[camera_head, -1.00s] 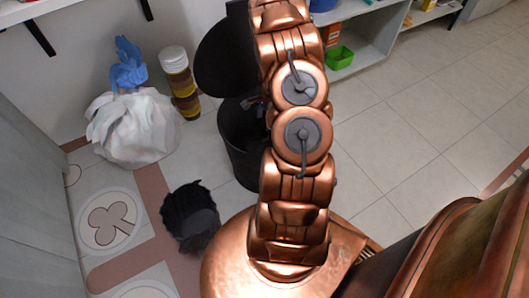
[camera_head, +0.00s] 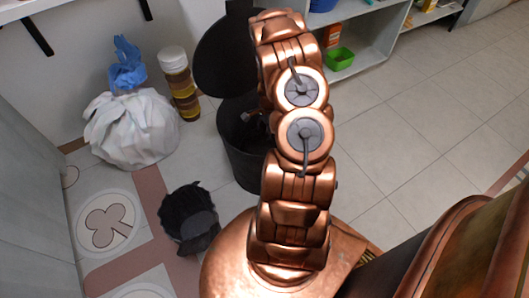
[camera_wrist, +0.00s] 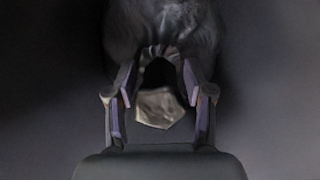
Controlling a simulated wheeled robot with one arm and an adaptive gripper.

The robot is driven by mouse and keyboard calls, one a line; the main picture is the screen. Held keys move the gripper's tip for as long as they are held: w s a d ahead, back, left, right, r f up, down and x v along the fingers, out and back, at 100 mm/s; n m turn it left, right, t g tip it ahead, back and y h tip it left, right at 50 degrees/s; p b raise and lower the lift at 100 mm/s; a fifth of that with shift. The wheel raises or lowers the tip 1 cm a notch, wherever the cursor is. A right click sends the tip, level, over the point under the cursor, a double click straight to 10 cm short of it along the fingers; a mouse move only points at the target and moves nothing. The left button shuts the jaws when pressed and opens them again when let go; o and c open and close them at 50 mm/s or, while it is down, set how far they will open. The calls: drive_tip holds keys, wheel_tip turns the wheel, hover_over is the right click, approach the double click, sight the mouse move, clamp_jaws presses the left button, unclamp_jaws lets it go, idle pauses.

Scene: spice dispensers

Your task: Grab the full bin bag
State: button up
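A black bin (camera_head: 240,162) stands open behind my arm in the head view, with its round lid (camera_head: 225,55) raised. My gripper reaches down at the bin's mouth, mostly hidden by my arm and the dark interior. In the wrist view my gripper (camera_wrist: 158,80) has its two fingers apart. A dark, wrinkled bag-like bulk (camera_wrist: 160,25) lies just beyond and around the fingertips. A pale brownish patch (camera_wrist: 160,107) shows between the fingers. I cannot tell whether the fingertips touch the bulk.
A white bag (camera_head: 132,130) with a blue top (camera_head: 127,66) sits by the wall at left. A jar (camera_head: 178,80) stands beside it. A black furry-looking item (camera_head: 188,215) lies on the floor. A shelf with a green box (camera_head: 340,60) is at upper right; floor right is clear.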

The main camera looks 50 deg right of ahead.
clamp_jaws()
idle(0.7)
wheel_tip(320, 180, up, 10)
drive_tip(key=shift+r+p, duration=0.2)
drive_tip(key=shift+p, duration=1.05)
wheel_tip(320, 180, up, 30)
drive_tip(key=p, duration=2.9)
drive_tip(key=shift+f+p, duration=0.15)
drive_tip(key=shift+p, duration=0.25)
idle(0.3)
idle(0.4)
